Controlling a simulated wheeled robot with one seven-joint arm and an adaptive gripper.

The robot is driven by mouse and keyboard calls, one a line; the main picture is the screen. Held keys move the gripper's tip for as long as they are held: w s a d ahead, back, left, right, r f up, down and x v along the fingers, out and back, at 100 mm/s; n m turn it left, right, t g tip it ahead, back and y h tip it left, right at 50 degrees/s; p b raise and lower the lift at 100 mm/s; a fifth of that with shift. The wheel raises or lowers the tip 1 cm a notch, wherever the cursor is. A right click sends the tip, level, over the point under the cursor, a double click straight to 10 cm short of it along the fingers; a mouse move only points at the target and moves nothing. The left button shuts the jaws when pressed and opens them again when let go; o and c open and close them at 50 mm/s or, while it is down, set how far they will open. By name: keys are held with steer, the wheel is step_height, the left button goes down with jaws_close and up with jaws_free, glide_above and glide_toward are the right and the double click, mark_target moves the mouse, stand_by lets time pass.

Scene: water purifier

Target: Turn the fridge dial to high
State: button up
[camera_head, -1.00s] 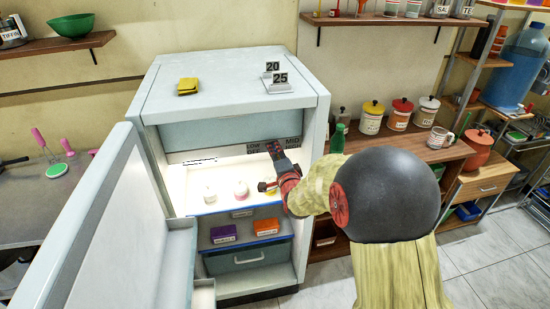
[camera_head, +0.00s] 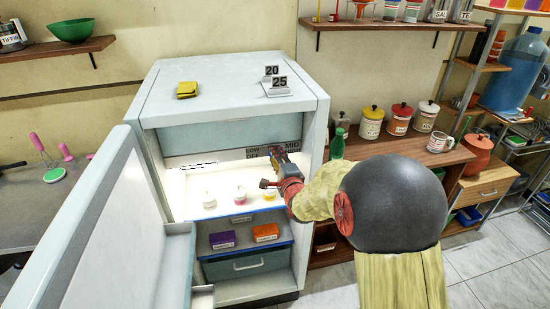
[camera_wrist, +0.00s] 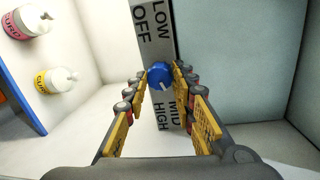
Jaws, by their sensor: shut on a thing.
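The blue fridge dial (camera_wrist: 158,76) sits on a grey label strip (camera_wrist: 150,35) inside the fridge, with LOW and OFF at one end and MID and HIGH at the other. Its white mark points to the lower right in the wrist view, towards MID. My gripper (camera_wrist: 161,78) is shut on the dial, with a yellow-padded finger on either side. In the head view my gripper (camera_head: 277,168) reaches into the open fridge (camera_head: 320,130) at the right end of the strip and hides the dial.
The fridge door (camera_head: 95,225) stands open at the left. Small labelled jars (camera_head: 240,194) stand on the shelf below the strip. A purple box (camera_head: 222,240) and an orange box (camera_head: 266,233) sit lower down. A green bottle (camera_head: 337,143) stands right of the fridge.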

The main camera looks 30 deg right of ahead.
steer(key=o, duration=1.2)
steer(key=shift+c, duration=0.2)
steer(key=v, duration=1.2)
